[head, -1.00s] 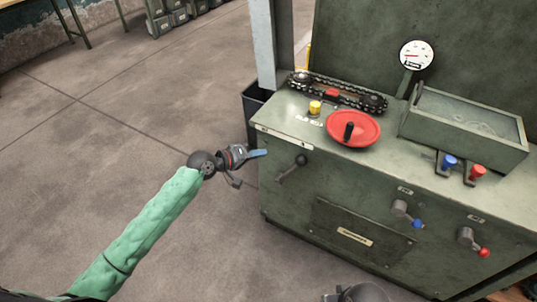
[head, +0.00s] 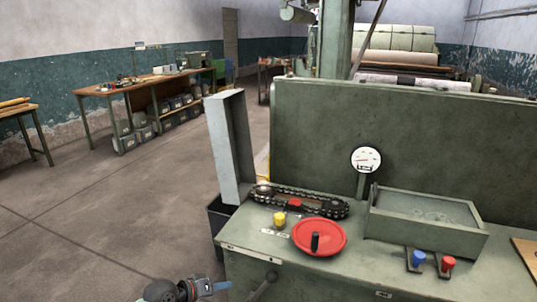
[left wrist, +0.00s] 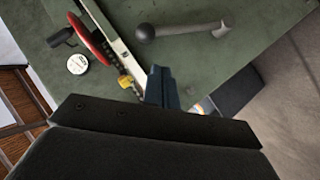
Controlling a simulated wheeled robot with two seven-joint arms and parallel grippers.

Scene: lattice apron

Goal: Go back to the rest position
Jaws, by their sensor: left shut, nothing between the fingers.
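My left gripper (head: 222,287) is at the bottom edge of the head view, in front of the green machine console (head: 255,250) and left of its front lever (head: 263,285). Its blue fingers are together and hold nothing. In the left wrist view the closed fingers (left wrist: 161,84) point toward the console front, with the grey lever (left wrist: 180,32) beyond them and apart. My right gripper is not in view.
The console top carries a red handwheel (head: 320,237), a yellow button (head: 280,219), a chain drive (head: 300,200), a gauge (head: 366,160) and a grey tray (head: 425,220). A dark bin (head: 216,222) stands at its left. Open floor (head: 100,235) lies further left.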

